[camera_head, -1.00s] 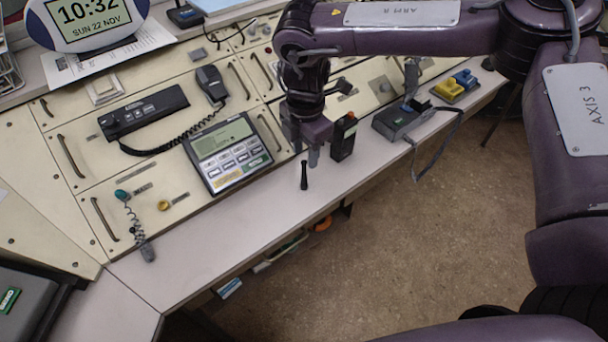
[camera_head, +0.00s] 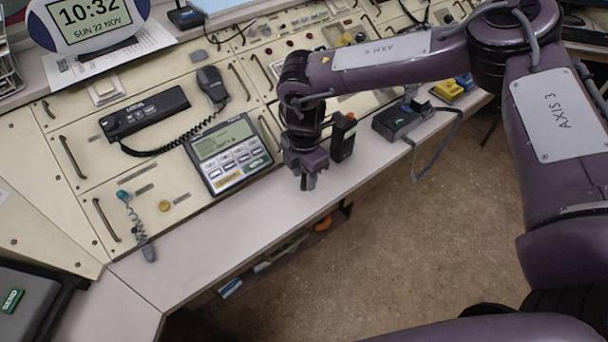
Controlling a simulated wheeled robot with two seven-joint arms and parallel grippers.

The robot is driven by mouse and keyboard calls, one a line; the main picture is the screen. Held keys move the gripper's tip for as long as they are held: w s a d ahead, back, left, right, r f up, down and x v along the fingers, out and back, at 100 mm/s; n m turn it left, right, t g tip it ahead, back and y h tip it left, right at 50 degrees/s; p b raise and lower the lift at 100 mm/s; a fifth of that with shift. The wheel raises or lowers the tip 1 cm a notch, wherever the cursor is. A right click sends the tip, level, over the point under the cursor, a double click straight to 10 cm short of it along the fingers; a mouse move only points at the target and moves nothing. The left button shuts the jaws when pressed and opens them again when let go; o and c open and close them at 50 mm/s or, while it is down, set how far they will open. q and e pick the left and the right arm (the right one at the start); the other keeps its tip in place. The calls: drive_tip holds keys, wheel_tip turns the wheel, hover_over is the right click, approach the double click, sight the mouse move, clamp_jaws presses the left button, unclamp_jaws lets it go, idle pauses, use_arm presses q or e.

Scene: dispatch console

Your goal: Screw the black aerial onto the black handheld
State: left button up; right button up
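The black handheld (camera_head: 342,140) stands upright on the pale ledge, with a small orange part at its top. My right gripper (camera_head: 308,184) points down at the ledge, just left of and in front of the handheld. Its fingers are over the spot where the black aerial stood upright. The aerial is now hidden by the gripper. I cannot tell whether the fingers are closed on it. My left gripper is not in view.
A grey desk unit (camera_head: 229,154) with a screen and keys lies left of the gripper. A grey box (camera_head: 396,121) with a strap stands right of the handheld. The ledge (camera_head: 215,234) is clear toward the front left.

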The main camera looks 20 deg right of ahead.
clamp_jaws()
idle(0.3)
drive_tip(key=shift+r, duration=0.1)
wheel_tip(320, 180, up, 20)
idle(0.5)
